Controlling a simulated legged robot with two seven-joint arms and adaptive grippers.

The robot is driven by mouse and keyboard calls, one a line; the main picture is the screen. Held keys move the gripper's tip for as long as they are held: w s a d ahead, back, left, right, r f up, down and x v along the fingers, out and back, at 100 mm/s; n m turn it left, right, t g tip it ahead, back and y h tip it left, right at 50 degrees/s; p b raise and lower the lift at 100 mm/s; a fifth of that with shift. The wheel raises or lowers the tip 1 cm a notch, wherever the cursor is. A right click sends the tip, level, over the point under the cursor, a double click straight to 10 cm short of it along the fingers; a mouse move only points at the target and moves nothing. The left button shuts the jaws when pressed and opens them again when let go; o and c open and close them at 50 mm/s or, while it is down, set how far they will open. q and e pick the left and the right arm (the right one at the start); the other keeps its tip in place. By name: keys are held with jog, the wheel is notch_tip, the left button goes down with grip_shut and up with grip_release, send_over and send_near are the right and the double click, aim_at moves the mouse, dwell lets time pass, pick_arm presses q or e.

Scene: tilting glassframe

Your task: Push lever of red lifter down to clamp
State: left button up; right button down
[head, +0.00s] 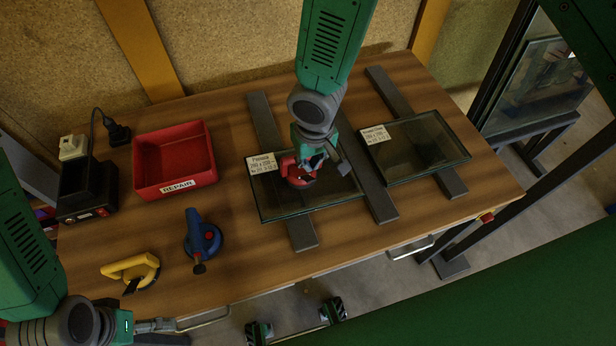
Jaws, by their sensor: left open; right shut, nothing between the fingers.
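The red lifter (291,174) sits on the left glass pane (275,205), close to its paper label. My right gripper (310,163) comes down from the top of the head view and is shut and empty at the red lifter. It covers part of the lifter, so I cannot tell the lever's exact position or whether the fingers touch it. My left gripper (295,322) is open and empty at the bottom edge, in front of the table, with its two fingertips wide apart.
A second labelled glass pane (425,150) lies to the right, on dark support bars (385,90). A red repair box (177,158), a blue lifter (203,235) and a yellow lifter (132,268) stand on the left of the wooden table (240,270). A black charger (87,185) is at the far left.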

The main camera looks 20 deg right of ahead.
aim_at(310, 180)
jog(key=shift+w+d+f+b, duration=0.15)
jog(key=shift+f+b, duration=0.4)
jog(key=shift+f, duration=0.3)
notch_tip(310, 180, down, 4)
jog(key=b, duration=0.3)
jog(key=shift+d+f+b, duration=0.1)
jog(key=shift+d+b, duration=0.05)
jog(key=shift+b, duration=0.2)
jog(key=shift+w+f+b, duration=0.2)
jog(key=shift+f+b, duration=0.2)
jog(key=shift+f, duration=0.15)
jog(key=shift+a+r, duration=0.1)
jog(key=shift+a, duration=0.1)
